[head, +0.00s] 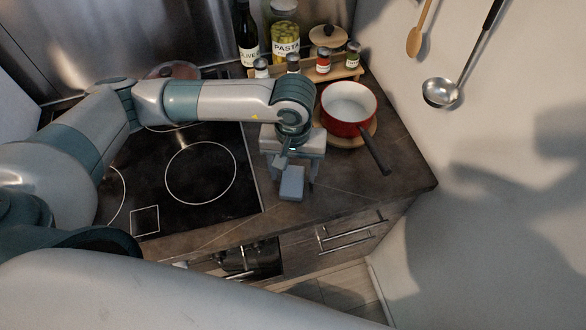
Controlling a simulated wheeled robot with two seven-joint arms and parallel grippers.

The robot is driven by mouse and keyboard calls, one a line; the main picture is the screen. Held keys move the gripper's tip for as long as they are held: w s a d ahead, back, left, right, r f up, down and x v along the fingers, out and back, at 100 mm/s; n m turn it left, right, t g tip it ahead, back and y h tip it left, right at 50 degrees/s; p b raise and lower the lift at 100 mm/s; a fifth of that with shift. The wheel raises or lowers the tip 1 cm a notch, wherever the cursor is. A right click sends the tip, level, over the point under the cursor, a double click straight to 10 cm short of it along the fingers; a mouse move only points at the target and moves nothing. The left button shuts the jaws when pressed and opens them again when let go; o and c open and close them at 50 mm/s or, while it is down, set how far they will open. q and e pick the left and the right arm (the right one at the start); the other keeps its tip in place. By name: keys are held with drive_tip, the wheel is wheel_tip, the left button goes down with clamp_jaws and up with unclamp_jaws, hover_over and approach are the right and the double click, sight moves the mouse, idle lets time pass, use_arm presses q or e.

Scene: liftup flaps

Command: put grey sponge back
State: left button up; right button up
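The grey sponge (292,183) is a small blue-grey block at the counter's front part, right of the cooktop, in the head view. My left gripper (292,178) points down over it, with its fingers on either side of the sponge. The gripper body hides the sponge's far end. I cannot tell whether the fingers touch the sponge, or whether it rests on the counter or is slightly raised. My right gripper is out of view.
A red pot (348,106) stands on a round wooden board just right of my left gripper, its dark handle toward the front. A wooden rack (346,74) with jars stands behind. The black cooktop (200,174) lies left. The counter's front right is clear.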

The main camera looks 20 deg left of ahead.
sight(293, 174)
use_arm(q)
drive_tip(key=shift+r, duration=0.1)
drive_tip(key=shift+r+p, duration=0.15)
drive_tip(key=shift+p, duration=0.2)
drive_tip(key=shift+r+b, duration=0.2)
drive_tip(key=shift+b, duration=0.1)
wheel_tip(293, 174, up, 11)
drive_tip(key=b, duration=0.3)
drive_tip(key=shift+r, duration=0.2)
